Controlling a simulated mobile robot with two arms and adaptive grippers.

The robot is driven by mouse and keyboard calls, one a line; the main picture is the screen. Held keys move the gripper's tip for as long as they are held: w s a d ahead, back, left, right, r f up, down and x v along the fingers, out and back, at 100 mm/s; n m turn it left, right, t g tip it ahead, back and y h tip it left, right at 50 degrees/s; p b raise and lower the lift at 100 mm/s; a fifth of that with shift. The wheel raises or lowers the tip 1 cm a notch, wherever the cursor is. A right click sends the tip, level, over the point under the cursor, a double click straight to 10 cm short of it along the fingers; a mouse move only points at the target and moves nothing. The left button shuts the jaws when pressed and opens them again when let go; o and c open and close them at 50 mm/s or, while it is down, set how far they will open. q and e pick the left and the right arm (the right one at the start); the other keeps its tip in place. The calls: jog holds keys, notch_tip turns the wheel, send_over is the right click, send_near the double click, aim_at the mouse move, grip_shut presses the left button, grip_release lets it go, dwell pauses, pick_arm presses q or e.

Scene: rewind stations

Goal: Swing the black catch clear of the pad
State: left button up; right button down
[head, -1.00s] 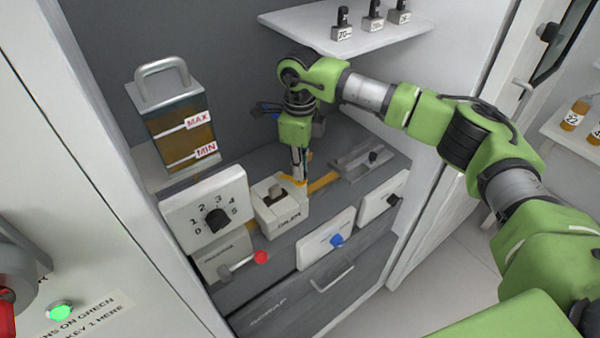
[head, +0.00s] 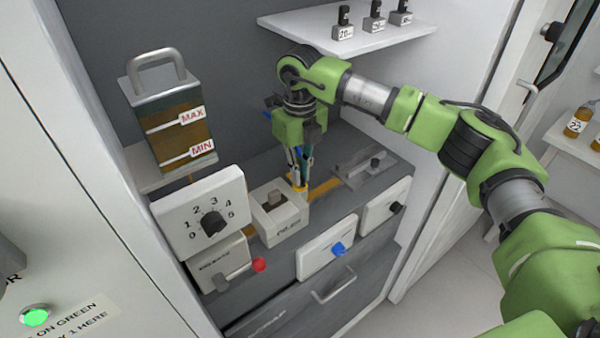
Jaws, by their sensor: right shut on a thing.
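My right gripper (head: 299,183) points down behind the right rear of a white box (head: 286,222) with a brown-grey block in its top. Its fingertips are close together, by an orange strip (head: 325,187) on the grey worktop. What they hold is too small and covered to make out. A black knob (head: 397,207) sits on a white panel (head: 381,213) at the right front. Another small black knob (head: 375,163) stands on a grey metal plate (head: 356,169). I cannot tell which black part is the catch, or which surface is the pad. My left gripper is not in view.
A dial panel (head: 201,208) and a MAX/MIN tank (head: 171,127) stand left of the gripper. A shelf (head: 350,35) with small weights hangs above.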

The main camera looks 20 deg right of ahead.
jog(key=shift+w+r, duration=0.15)
jog(key=shift+r, duration=0.05)
jog(key=c, duration=2.1)
grip_release()
jog(key=shift+c, duration=0.2)
jog(key=shift+f, duration=0.1)
notch_tip(320, 180, up, 12)
